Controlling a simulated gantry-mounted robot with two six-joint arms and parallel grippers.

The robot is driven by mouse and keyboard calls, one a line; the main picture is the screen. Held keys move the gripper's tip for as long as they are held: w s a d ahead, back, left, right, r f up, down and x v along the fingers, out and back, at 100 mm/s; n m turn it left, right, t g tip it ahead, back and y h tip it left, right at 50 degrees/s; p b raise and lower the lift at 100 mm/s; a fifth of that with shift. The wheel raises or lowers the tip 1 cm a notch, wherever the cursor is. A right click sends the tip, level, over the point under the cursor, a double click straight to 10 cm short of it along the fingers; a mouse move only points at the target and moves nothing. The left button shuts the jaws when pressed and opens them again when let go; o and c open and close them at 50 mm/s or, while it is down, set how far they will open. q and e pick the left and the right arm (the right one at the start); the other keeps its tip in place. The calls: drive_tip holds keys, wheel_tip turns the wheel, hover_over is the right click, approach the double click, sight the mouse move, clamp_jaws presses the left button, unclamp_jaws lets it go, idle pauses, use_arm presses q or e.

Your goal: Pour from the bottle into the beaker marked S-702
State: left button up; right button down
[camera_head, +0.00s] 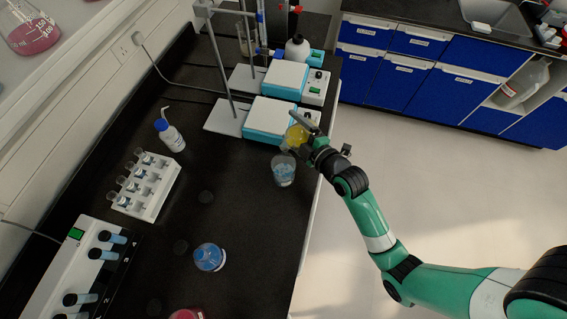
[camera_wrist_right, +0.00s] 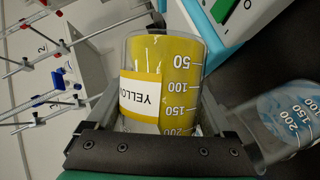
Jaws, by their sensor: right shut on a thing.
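My right gripper (camera_head: 312,146) is shut on a clear beaker of yellow liquid (camera_head: 296,136), near the bench's right edge. In the right wrist view this beaker (camera_wrist_right: 185,85) fills the middle between the fingers (camera_wrist_right: 160,115), with a "YELLOW" label and marks from 50 to 200. A second beaker with pale blue contents (camera_head: 283,172) stands on the bench just below the held one in the head view. It also shows in the wrist view (camera_wrist_right: 290,115), at the right edge. No S-702 marking is legible. My left gripper is out of view.
Teal-and-white stirrer plates (camera_head: 270,118) with metal stands are close behind the held beaker. A white bottle with a blue cap (camera_head: 170,136) and a tube rack (camera_head: 147,183) stand left. A blue-liquid vessel (camera_head: 209,257) stands nearer. The middle bench is mostly clear.

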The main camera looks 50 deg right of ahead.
drive_tip(key=shift+d+f+n+h+b, duration=0.25)
drive_tip(key=shift+f+n+b, duration=0.45)
drive_tip(key=shift+b, duration=1.05)
idle(0.7)
drive_tip(key=shift+d+n+t+h+b, duration=0.25)
drive_tip(key=shift+n+t+b, duration=0.15)
drive_tip(key=shift+n+b, duration=0.25)
idle(1.8)
drive_tip(key=shift+f+n+b, duration=0.1)
drive_tip(key=shift+n+b, duration=0.25)
drive_tip(key=shift+b, duration=0.05)
idle(1.8)
